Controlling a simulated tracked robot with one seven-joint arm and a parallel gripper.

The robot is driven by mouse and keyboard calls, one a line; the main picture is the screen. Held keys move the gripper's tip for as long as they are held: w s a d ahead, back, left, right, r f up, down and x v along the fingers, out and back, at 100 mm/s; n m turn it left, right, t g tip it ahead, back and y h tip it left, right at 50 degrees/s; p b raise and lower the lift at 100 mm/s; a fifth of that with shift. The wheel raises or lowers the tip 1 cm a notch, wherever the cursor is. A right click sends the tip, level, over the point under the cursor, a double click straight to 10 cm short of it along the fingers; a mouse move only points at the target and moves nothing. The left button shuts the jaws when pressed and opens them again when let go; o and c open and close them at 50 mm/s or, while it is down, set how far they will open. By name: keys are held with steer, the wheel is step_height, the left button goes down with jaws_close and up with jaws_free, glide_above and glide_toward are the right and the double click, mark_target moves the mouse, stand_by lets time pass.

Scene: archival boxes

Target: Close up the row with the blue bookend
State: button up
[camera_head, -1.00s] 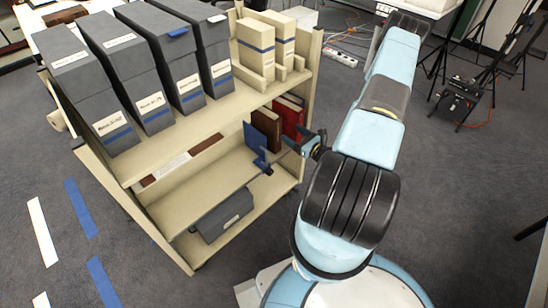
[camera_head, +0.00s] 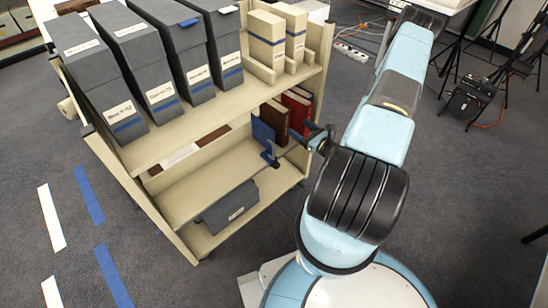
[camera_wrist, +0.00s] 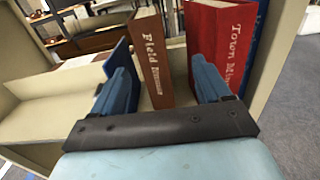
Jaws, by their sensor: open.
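The blue bookend (camera_head: 264,135) stands on the trolley's middle shelf, at the left end of a short row of books. A brown book (camera_head: 275,120) with "Field" on its spine is beside it, then a red book (camera_head: 298,108). In the wrist view the bookend (camera_wrist: 115,58) shows partly behind my left finger, left of the brown book (camera_wrist: 152,60). A gap separates the brown book from the red one (camera_wrist: 218,45). My gripper (camera_wrist: 165,85) is open, its blue fingers spread in front of the row with nothing held. In the head view my gripper (camera_head: 316,136) is at the shelf's open side.
The cream trolley (camera_head: 215,125) carries several grey boxes (camera_head: 160,90) and cream boxes (camera_head: 265,45) on top. A low grey box (camera_head: 230,205) lies on the bottom shelf. A trolley side panel (camera_wrist: 285,45) bounds the right.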

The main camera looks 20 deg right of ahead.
steer(key=shift+c, duration=0.3)
steer(key=shift+f, duration=0.15)
steer(key=shift+c, duration=0.9)
steer(key=s+f+n+g+y, duration=0.2)
steer(key=s+a+f+n+g+y, duration=0.1)
steer(key=s+f+n+g+y, duration=0.1)
steer(key=f+y, duration=0.1)
steer(key=s+a+f+n+g+y, duration=0.1)
steer(key=s+f+n+g+y, duration=0.1)
steer(key=y, duration=0.1)
steer(key=shift+s+f, duration=0.2)
steer(key=shift+f, duration=0.1)
steer(key=c, duration=0.8)
steer(key=shift+o, duration=0.2)
glide_above(270, 159)
steer(key=shift+f+n, duration=0.3)
steer(key=shift+n, duration=0.1)
steer(key=shift+c, duration=0.2)
jaws_close()
